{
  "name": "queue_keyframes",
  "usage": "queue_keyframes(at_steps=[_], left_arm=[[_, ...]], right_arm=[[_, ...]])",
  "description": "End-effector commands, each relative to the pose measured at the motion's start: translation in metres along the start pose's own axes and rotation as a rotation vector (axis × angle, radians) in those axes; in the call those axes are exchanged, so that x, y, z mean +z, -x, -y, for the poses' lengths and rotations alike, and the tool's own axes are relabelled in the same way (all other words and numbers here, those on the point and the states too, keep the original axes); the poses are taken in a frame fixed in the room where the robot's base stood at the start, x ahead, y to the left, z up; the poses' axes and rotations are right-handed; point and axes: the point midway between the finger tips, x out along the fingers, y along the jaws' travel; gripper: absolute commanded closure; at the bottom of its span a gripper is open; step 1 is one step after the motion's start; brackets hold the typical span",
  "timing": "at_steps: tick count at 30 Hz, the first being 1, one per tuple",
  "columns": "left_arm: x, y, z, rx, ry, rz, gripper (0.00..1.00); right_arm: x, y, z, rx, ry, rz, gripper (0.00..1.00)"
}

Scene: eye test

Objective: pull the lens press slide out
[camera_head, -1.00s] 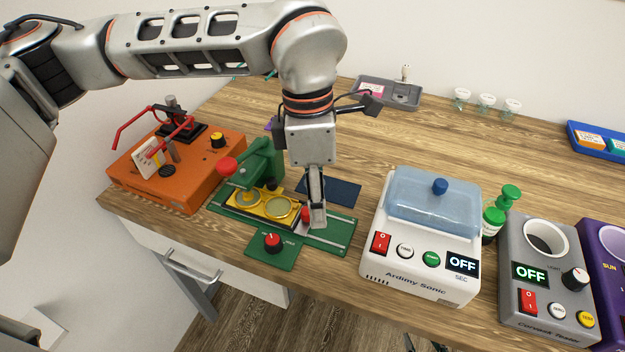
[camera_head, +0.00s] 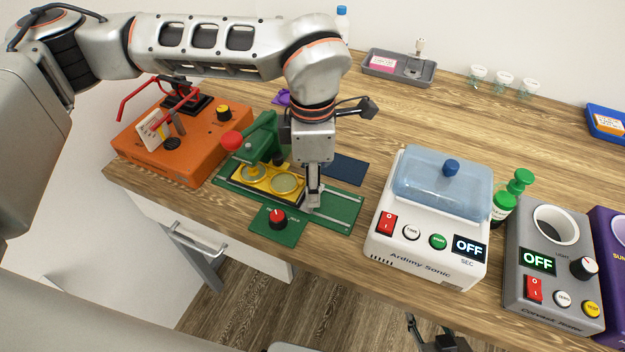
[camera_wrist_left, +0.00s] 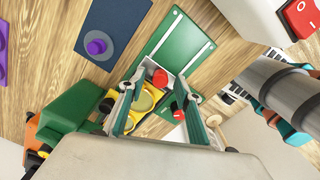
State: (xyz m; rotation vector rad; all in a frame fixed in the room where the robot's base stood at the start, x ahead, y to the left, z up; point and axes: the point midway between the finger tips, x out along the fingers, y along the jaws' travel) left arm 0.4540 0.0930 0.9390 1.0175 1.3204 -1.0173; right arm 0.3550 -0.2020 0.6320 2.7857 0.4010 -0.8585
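The lens press has a green base (camera_head: 345,207) with two metal rails and a green press head (camera_head: 262,137). Its yellow slide (camera_head: 272,179) with two round wells sits partly under the head. A red knob (camera_wrist_left: 160,78) at the slide's outer end shows in the left wrist view. In the head view my gripper hides it. My left gripper (camera_head: 313,197) points down at that end. In the left wrist view its fingers (camera_wrist_left: 160,82) stand apart on either side of the knob, with gaps. A dark part, likely my right gripper (camera_head: 437,335), shows below the table's front edge.
An orange device (camera_head: 165,152) stands left of the press. A white cleaner (camera_head: 425,225) with a blue lid stands right, and a grey tester (camera_head: 555,265) beyond it. A dark blue mat (camera_head: 345,168) lies behind the press. The base right of the slide is clear.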

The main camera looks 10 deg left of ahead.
Motion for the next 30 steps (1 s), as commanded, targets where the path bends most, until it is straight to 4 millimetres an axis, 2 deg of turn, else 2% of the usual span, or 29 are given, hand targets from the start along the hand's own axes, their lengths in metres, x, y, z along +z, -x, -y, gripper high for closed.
queue_keyframes(at_steps=[4,5,8,9,16,24,30], left_arm=[[0.000,0.000,0.000,0.000,0.000,0.000,0.66],[0.000,0.000,0.000,0.000,0.000,0.000,0.72],[0.000,0.000,0.000,-0.001,0.000,0.000,0.98],[0.000,0.000,0.000,-0.001,0.000,0.000,1.00],[0.007,0.000,0.003,-0.001,-0.004,0.001,1.00],[0.056,-0.001,0.026,-0.001,-0.005,0.001,1.00],[0.078,0.000,0.037,0.001,-0.002,0.001,1.00]], right_arm=[[-0.001,0.000,0.000,0.000,0.000,-0.001,0.66],[-0.001,0.000,0.000,0.000,0.000,-0.001,0.66],[-0.001,0.000,0.000,0.000,0.000,-0.002,0.66],[-0.002,0.000,0.000,0.000,0.000,-0.003,0.66],[0.000,-0.001,0.000,0.000,0.000,-0.003,0.66],[0.012,-0.005,0.002,-0.002,-0.001,0.006,0.66],[0.016,-0.007,0.002,-0.002,0.002,0.011,0.66]])
